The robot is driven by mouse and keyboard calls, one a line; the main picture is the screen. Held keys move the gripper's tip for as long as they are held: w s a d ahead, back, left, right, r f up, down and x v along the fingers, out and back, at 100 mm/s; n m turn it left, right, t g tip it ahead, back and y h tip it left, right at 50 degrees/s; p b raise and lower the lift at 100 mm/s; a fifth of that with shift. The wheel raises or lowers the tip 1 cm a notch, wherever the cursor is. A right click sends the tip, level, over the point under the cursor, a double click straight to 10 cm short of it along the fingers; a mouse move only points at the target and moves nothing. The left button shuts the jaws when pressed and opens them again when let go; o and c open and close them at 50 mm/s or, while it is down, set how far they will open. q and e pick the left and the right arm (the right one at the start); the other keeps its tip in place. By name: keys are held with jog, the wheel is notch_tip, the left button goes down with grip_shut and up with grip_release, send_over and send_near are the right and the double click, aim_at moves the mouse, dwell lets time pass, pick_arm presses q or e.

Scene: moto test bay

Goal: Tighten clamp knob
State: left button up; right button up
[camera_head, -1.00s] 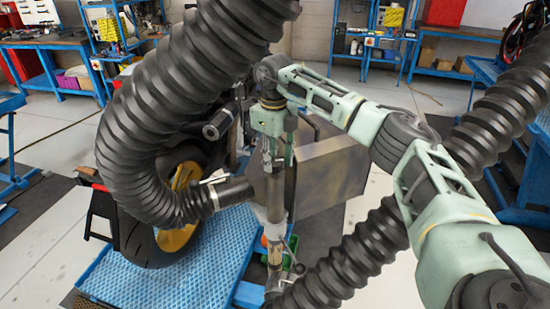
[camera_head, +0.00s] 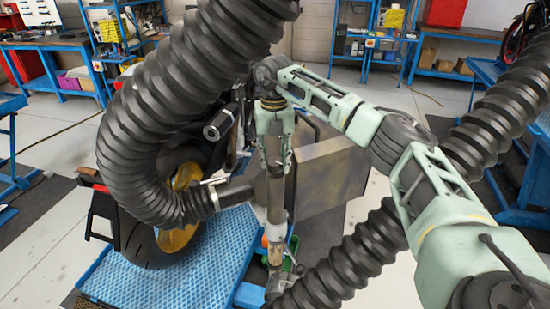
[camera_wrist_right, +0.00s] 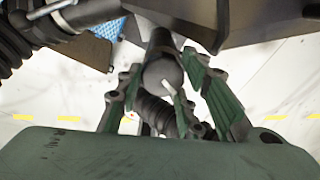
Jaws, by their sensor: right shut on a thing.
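The clamp knob (camera_wrist_right: 163,75) is a dark round knob with a small pale bar across its lower edge, seen from above in the right wrist view. My right gripper (camera_wrist_right: 162,68) has its green-sided fingers shut on the knob, one on each side. In the head view, my right gripper (camera_head: 276,165) points down over the top of an upright post (camera_head: 276,205). Its fingers hide the knob there. My left gripper is not in view.
A thick black ribbed hose (camera_head: 140,150) curves in front of the motorcycle wheel (camera_head: 150,245) and ends close left of the post. A second hose (camera_head: 365,250) runs along the right. A brown-grey box-like panel (camera_head: 330,175) stands close behind the gripper. A blue lift platform (camera_head: 175,270) lies below.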

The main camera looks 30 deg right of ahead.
aim_at(272, 162)
jog(key=shift+a+f+m, duration=0.15)
jog(key=shift+a+m, duration=0.05)
jog(key=shift+m, duration=0.1)
dwell(0.4)
jog(key=o, duration=0.8)
jog(key=shift+o, duration=1.3)
jog(key=shift+w+a, duration=0.1)
jog(key=shift+w, duration=0.05)
jog(key=shift+r, duration=0.2)
jog(key=shift+r, duration=0.3)
notch_tip(272, 162, up, 11)
jog(key=shift+r, duration=0.1)
